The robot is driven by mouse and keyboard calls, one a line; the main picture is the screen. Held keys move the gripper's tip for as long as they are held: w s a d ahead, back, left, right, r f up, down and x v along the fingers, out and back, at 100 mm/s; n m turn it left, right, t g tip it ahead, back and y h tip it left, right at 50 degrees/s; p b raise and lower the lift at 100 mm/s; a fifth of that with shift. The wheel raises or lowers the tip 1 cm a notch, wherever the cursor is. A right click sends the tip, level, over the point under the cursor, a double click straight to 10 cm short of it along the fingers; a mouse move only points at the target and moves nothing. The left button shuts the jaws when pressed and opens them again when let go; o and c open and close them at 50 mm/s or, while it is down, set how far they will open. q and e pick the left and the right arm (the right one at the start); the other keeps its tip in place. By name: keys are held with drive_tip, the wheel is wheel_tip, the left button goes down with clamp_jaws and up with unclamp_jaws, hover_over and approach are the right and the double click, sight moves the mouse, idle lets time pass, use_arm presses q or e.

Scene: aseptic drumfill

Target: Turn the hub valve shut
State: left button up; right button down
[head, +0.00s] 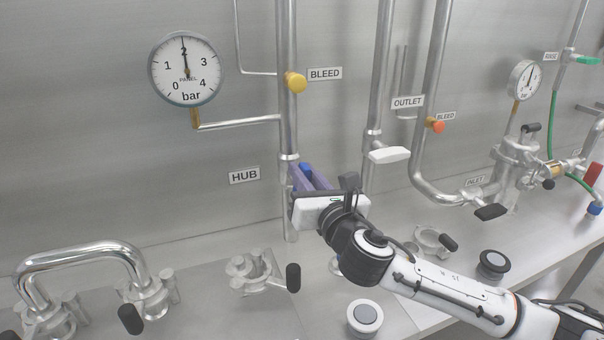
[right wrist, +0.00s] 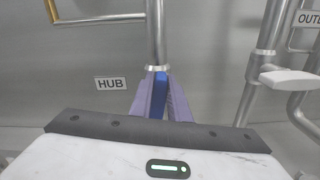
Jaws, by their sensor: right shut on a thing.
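The hub valve's blue handle (head: 305,168) is on the vertical steel pipe just right of the HUB label (head: 244,175). My right gripper (head: 308,178) reaches it from the front, its purple fingers shut on the handle from both sides. In the right wrist view the blue handle (right wrist: 160,82) stands upright between the fingers, in line with the pipe (right wrist: 156,35) above it. Most of the valve body is hidden behind the fingers and the gripper housing. My left gripper is not in view.
A panel gauge (head: 186,69) reads about 2 bar, left of a yellow bleed knob (head: 296,82). The OUTLET valve's white handle (head: 390,155) sticks out close to the right of my gripper. Clamps and a bent pipe (head: 82,250) are on the bench below.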

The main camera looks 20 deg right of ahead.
drive_tip(key=m, duration=0.3)
drive_tip(key=shift+d+f+m, duration=0.2)
drive_tip(key=shift+d+m, duration=0.2)
drive_tip(key=shift+d+f+m, duration=0.25)
drive_tip(key=shift+f+m, duration=0.15)
drive_tip(key=shift+m, duration=1.6)
drive_tip(key=shift+d+f+m, duration=0.2)
drive_tip(key=shift+f+m, duration=0.2)
drive_tip(key=shift+m, duration=1.6)
drive_tip(key=shift+d+f+m, duration=0.25)
drive_tip(key=shift+f+m, duration=0.15)
drive_tip(key=shift+m, duration=1.6)
drive_tip(key=shift+f, duration=0.1)
drive_tip(key=c, duration=1.7)
unclamp_jaws()
drive_tip(key=s+b, duration=0.1)
drive_tip(key=s, duration=0.9)
drive_tip(key=shift+s+d, duration=0.15)
drive_tip(key=shift+d, duration=0.05)
